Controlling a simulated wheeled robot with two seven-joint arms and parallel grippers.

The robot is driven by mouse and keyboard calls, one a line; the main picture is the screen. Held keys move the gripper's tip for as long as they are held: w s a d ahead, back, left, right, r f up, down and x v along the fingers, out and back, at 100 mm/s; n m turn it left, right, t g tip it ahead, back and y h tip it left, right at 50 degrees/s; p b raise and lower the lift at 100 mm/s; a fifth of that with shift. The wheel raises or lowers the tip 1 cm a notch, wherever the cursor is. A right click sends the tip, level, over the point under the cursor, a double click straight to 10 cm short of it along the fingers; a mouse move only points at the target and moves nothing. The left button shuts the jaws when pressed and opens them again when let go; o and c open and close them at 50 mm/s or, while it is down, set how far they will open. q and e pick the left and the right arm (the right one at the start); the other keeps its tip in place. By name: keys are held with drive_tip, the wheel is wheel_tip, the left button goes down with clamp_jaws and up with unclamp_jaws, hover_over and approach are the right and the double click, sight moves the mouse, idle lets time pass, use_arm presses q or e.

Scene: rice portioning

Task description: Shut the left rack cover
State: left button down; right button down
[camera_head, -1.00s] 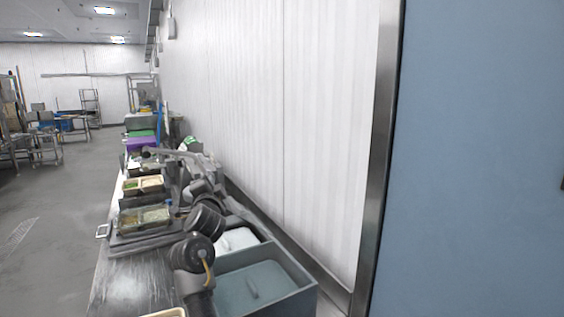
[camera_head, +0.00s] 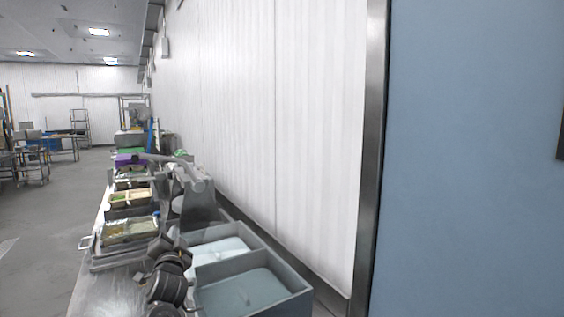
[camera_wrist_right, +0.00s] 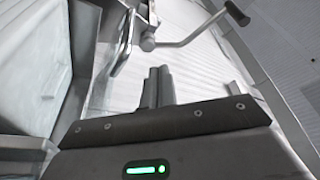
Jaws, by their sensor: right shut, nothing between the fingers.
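A grey rack box (camera_head: 298,292) stands at the bench's right side, beside the wall. Its farther, left compartment shows a pale cover (camera_head: 218,250), and its nearer compartment a grey-blue cover (camera_head: 240,293) with a small handle. Both look flat below the rim; I cannot tell how firmly the left one sits. My right arm's dark links stand just left of the rack in the head view. In the right wrist view my right gripper (camera_wrist_right: 158,73) is shut and empty above the bench, with a pale surface and box edge at its left. My left gripper is not in view.
Food trays (camera_head: 130,230) stand on the steel bench (camera_head: 95,285) beyond my arm. A white wall (camera_head: 310,150) and a blue panel (camera_head: 470,160) bound the right side. The floor at left is open.

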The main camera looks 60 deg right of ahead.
idle(0.6)
drive_tip(key=s+a+r, duration=0.9)
drive_tip(key=s+r, duration=0.1)
drive_tip(key=r, duration=0.3)
drive_tip(key=shift+s+b, duration=0.3)
drive_tip(key=shift+s, duration=0.1)
